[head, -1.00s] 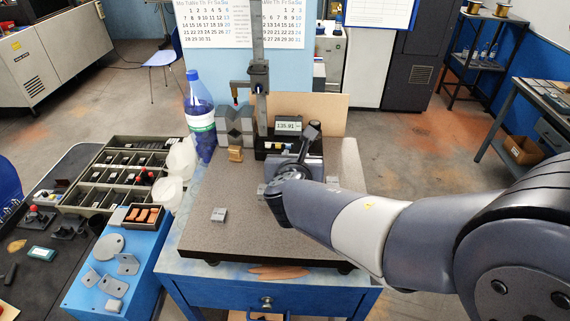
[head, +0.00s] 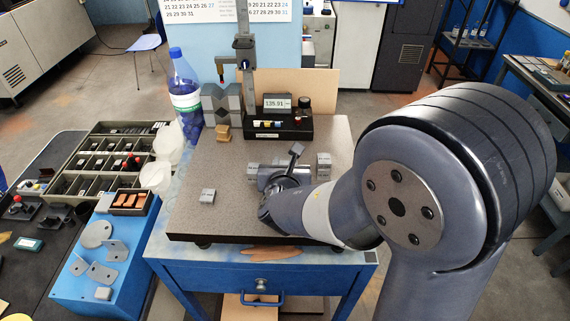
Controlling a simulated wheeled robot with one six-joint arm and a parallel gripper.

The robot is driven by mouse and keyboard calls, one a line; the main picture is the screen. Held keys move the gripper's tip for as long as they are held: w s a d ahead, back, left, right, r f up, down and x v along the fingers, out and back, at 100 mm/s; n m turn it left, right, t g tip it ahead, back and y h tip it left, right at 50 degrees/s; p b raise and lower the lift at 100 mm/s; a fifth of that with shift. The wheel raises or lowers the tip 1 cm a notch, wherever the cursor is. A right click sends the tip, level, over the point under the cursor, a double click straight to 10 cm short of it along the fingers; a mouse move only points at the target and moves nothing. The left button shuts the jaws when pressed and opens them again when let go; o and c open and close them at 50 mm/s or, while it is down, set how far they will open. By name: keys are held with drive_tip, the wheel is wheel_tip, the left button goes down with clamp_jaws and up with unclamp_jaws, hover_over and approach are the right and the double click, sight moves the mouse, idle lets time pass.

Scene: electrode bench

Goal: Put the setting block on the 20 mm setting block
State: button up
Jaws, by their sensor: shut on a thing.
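My gripper (head: 284,182) is low over the speckled stone plate (head: 225,170), seen from behind. My own wrist hides its fingertips and most of what they hold. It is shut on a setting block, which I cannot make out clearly. Small grey blocks show around the gripper: one at its left (head: 253,171) and a taller one at its right (head: 323,166). Another grey block (head: 207,196) stands alone at the plate's left front. I cannot read sizes on any block, so I cannot tell which is the 20 mm setting block.
A height gauge (head: 245,70) with a digital display (head: 277,103) stands at the plate's back. A grey V-block (head: 222,104), a brass-coloured block (head: 223,132) and a blue bottle (head: 186,95) are at the back left. The plate's left front is mostly clear.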

drive_tip(key=shift+f, duration=0.1)
drive_tip(key=o, duration=1.1)
drive_tip(key=shift+c, duration=0.2)
